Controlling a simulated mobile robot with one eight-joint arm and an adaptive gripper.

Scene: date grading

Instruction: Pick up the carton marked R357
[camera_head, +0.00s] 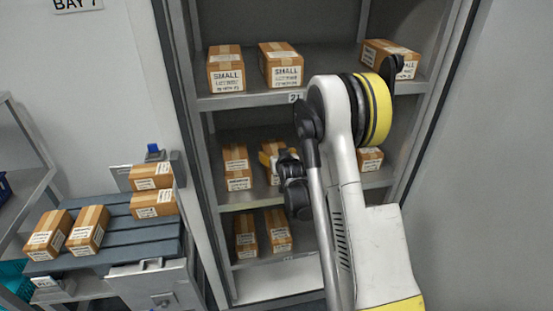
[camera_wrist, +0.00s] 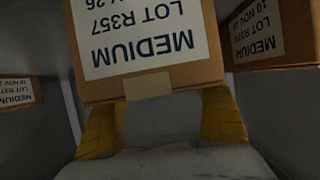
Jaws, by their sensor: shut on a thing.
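The carton marked MEDIUM, LOT R357 (camera_wrist: 150,75) fills the upper middle of the wrist view, its label upside down there. My gripper (camera_wrist: 162,112) has its two yellow fingers at either side of this carton, shut on it; the fingertips are partly hidden by it. In the head view my gripper (camera_head: 268,160) is at the middle shelf, at a carton (camera_head: 273,146) partly covered by my wrist. I cannot tell whether the carton touches the shelf.
Another carton (camera_head: 237,168) stands close to its left, and one (camera_head: 370,160) stands to the right beyond my arm. Cartons marked SMALL (camera_head: 226,70) stand on the shelf above. More cartons (camera_head: 246,236) stand below. A slatted bench (camera_head: 110,230) with several cartons is at left.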

